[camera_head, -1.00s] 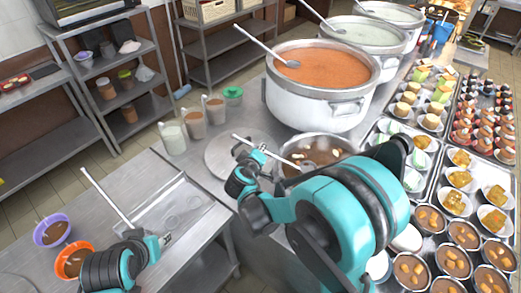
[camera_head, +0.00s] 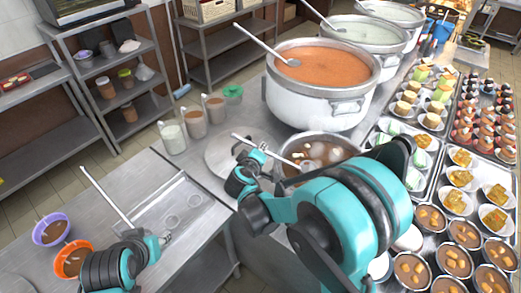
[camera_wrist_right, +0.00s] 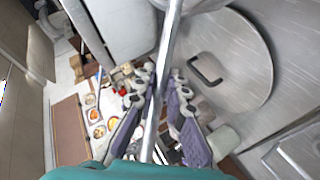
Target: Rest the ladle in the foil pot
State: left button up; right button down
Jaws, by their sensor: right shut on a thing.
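The ladle (camera_head: 245,138) is a thin silver rod. My right gripper (camera_head: 258,156) is shut on its handle. The handle slants down to the right toward a metal pot of brown soup (camera_head: 312,138), which appears to be the foil pot; the ladle's lower end is not clearly visible there. In the right wrist view the rod (camera_wrist_right: 166,55) runs between the purple-padded fingers (camera_wrist_right: 160,92). My left gripper (camera_head: 165,239) is low at the left, beside a tray; its jaws are too small to read.
A white pot of orange soup (camera_head: 320,68) stands behind the foil pot. A round lid (camera_head: 215,152) lies to its left. Another rod (camera_head: 105,195) leans near my left arm, by an orange bowl (camera_head: 60,262) and a purple bowl (camera_head: 42,238). Food trays fill the right.

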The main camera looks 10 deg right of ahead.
jog(key=shift+f+b, duration=0.35)
jog(key=c, duration=1.5)
grip_release()
jog(key=shift+r, duration=0.1)
jog(key=v, duration=1.2)
jog(key=shift+d, duration=0.1)
